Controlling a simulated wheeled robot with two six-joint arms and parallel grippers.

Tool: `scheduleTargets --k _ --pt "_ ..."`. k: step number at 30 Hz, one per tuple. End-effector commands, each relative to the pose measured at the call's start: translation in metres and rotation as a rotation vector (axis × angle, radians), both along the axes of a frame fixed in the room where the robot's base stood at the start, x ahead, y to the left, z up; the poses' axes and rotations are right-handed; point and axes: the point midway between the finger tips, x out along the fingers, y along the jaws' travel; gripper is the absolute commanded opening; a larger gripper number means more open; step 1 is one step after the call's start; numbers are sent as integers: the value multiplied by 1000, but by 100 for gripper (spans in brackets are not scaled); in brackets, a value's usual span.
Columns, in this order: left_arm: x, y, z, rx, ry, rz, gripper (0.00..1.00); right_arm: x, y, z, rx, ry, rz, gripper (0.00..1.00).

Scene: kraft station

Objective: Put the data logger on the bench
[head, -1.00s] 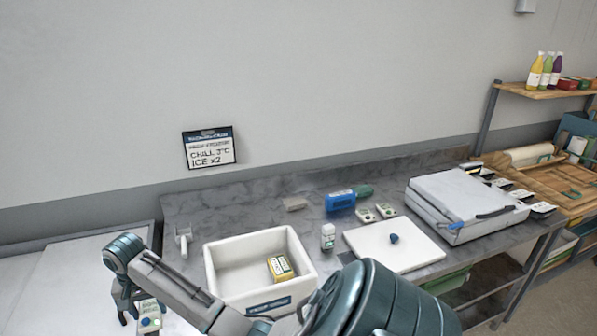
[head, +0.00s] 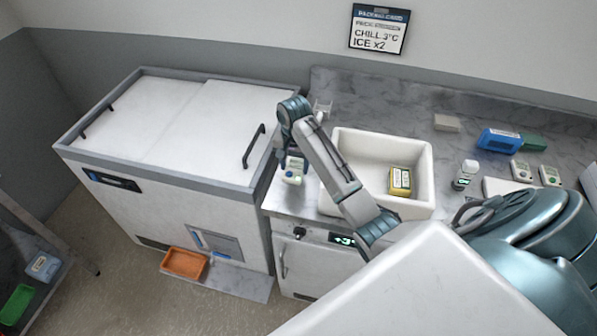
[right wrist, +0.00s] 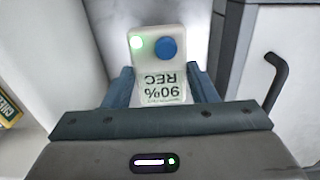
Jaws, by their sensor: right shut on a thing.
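The data logger (head: 293,170) is a small white box with a green light, a blue button and a "90% REC" label. It shows upside down in the right wrist view (right wrist: 157,62). My right gripper (head: 285,172) is shut on it, a finger on either side. It is at the front left corner of the grey marble bench (head: 400,108), between the chest freezer and the white box. I cannot tell whether the logger touches the bench top. My left gripper is not in view.
The white open box (head: 428,165) holds a yellow pack (head: 400,182). The chest freezer (head: 170,115) stands left, with a handle near the gripper.

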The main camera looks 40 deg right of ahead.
Motion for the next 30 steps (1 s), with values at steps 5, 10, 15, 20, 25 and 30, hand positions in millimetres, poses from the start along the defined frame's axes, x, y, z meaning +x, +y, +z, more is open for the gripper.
scheduleTargets --k 5,10,15,20,25,30 --pt "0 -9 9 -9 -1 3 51 0 0 -13 -1 1 -1 28" --pt "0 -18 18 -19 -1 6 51 0 0 -37 0 1 -2 28" --pt "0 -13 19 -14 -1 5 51 1 0 -48 -1 -2 0 28" --pt "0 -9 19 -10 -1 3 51 1 -1 -48 -2 -3 0 28" --pt "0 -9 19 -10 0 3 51 1 0 -51 -2 -3 0 58" --pt "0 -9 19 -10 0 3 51 1 -1 -50 -2 -3 0 74"
